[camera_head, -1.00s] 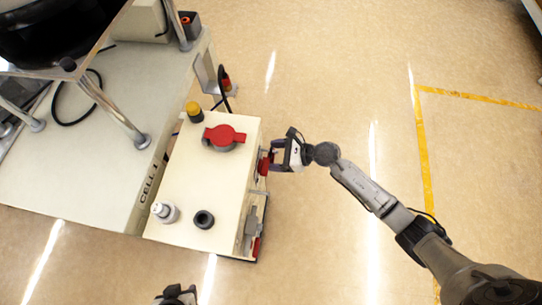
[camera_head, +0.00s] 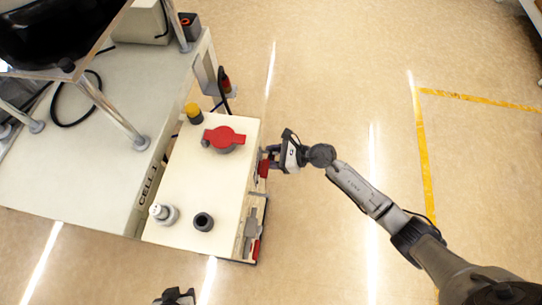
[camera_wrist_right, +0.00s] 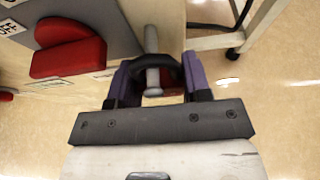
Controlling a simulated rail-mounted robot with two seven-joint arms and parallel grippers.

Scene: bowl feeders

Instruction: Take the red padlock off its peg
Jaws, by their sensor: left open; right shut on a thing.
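The red padlock (camera_head: 263,168) is at the right side of the cream box (camera_head: 190,205), beside my right gripper (camera_head: 270,157). In the right wrist view, the fingers of my right gripper (camera_wrist_right: 160,78) are on either side of the padlock's red body (camera_wrist_right: 174,92), shut on it. Its dark shackle (camera_wrist_right: 174,66) is at the grey peg (camera_wrist_right: 152,78); the peg still appears to run through the shackle. The fingers partly hide the body. My left gripper (camera_head: 177,295) is open and empty at the bottom edge, only partly in view.
A larger red part (camera_wrist_right: 70,55) sits on a grey panel left of the padlock.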

